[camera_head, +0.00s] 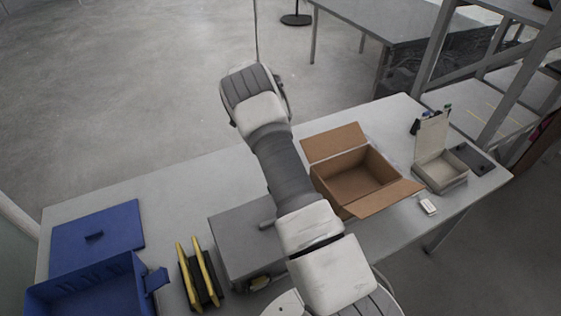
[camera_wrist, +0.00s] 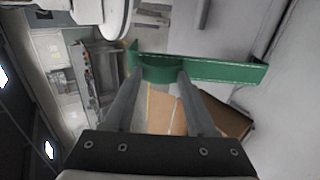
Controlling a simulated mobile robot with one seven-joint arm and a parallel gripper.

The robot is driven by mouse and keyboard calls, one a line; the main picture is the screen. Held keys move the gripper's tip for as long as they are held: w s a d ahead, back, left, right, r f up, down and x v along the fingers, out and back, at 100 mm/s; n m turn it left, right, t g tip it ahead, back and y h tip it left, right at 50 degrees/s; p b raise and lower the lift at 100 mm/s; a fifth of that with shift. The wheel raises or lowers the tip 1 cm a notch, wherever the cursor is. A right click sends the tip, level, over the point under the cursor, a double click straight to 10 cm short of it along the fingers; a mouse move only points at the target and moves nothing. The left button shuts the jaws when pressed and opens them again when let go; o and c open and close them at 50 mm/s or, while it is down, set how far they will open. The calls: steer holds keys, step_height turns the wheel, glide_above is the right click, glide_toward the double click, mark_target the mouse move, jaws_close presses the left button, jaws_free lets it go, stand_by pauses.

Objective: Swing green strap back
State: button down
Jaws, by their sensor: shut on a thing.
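The green strap (camera_wrist: 228,72) runs across the upper middle of the wrist view, with a curved part between my fingertips and a longer, flat stretch to the right. My gripper (camera_wrist: 161,78) is shut on this curved part, one finger at each side. In the head view my arm crosses the table and hides my gripper; the green strap does not show there. What the strap is attached to cannot be made out.
An open cardboard box (camera_head: 385,207) stands right of my arm, with a small open carton (camera_head: 441,183) beyond it. A grey box (camera_head: 232,237) stands left of my arm. Yellow-edged black pieces (camera_head: 200,275) and a blue bin (camera_head: 90,290) are further left.

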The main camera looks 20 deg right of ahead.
stand_by(0.4)
steer(key=shift+c, duration=1)
jaws_free()
steer(key=r, duration=0.1)
steer(key=r+b, duration=0.1)
steer(key=r, duration=0.2)
steer(key=shift+s+d+r, duration=0.3)
steer(key=shift+d, duration=0.05)
steer(key=s+d+r+b, duration=0.1)
steer(key=s+d+r, duration=0.5)
steer(key=s+d, duration=0.1)
steer(key=shift+s+d+r+b, duration=0.2)
steer(key=shift+d+b, duration=0.2)
